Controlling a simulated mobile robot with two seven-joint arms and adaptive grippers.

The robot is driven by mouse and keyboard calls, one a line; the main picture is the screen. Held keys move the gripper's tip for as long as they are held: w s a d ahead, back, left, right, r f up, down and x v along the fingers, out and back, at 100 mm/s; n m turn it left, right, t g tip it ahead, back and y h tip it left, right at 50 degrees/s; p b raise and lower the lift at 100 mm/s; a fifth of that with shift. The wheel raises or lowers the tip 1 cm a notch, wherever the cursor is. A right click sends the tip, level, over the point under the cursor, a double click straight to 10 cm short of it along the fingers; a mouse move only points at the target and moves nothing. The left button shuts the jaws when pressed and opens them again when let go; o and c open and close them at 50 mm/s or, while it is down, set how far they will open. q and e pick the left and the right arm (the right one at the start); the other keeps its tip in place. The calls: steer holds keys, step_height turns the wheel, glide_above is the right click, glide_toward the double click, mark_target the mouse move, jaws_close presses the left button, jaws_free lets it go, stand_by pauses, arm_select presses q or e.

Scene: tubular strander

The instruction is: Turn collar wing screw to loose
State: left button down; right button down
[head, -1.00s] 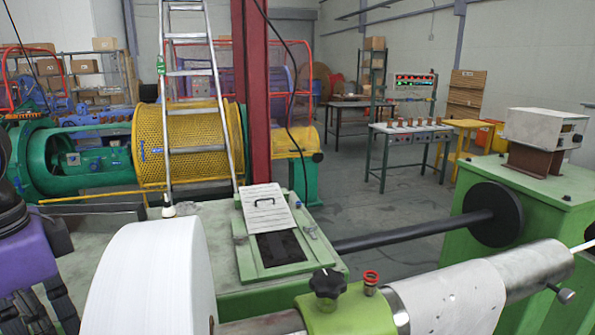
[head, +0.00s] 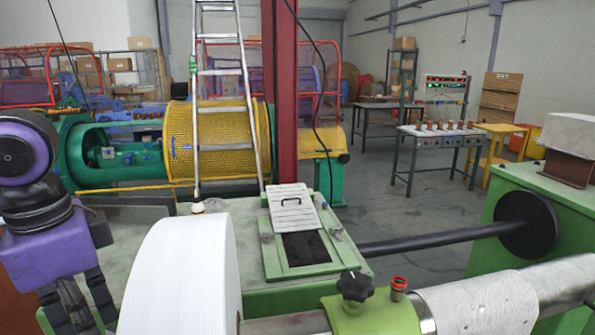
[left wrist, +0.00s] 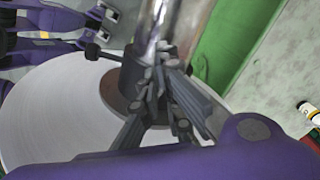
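In the left wrist view a dark collar (left wrist: 127,82) sits around a shiny shaft against the white reel's face. A black screw with a rounded head (left wrist: 93,50) sticks out from the collar's left side; I take it as the wing screw. How far it is screwed in cannot be told. My left gripper (left wrist: 160,85) has its dark fingers in front of the collar in this view, not around the screw head. In the head view my left gripper (head: 78,310) hangs at the left with fingers apart, left of the white reel (head: 182,275). My right gripper is out of view.
A black star knob (head: 355,287) and a red-rimmed fitting (head: 398,288) stand on a green clamp (head: 375,318) right of the reel. A ladder (head: 222,100) leans behind. Open floor lies at centre right.

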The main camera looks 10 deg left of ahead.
arm_select(q)
steer(key=shift+s+d+f, duration=0.35)
steer(key=shift+s+f, duration=0.25)
steer(key=shift+f, duration=0.1)
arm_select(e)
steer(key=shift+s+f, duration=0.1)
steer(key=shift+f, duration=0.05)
arm_select(q)
steer(key=shift+s+d+f, duration=0.1)
steer(key=shift+s+d, duration=0.5)
steer(key=shift+d, duration=0.15)
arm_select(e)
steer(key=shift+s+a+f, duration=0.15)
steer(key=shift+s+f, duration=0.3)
arm_select(q)
steer(key=shift+d, duration=0.1)
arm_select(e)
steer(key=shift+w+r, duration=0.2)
arm_select(q)
steer(key=shift+s, duration=0.1)
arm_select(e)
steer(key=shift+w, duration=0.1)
arm_select(q)
steer(key=shift+s+g+p, duration=0.15)
steer(key=shift+g+p, duration=0.15)
steer(key=shift+p, duration=0.05)
step_height(320, 180, up, 7)
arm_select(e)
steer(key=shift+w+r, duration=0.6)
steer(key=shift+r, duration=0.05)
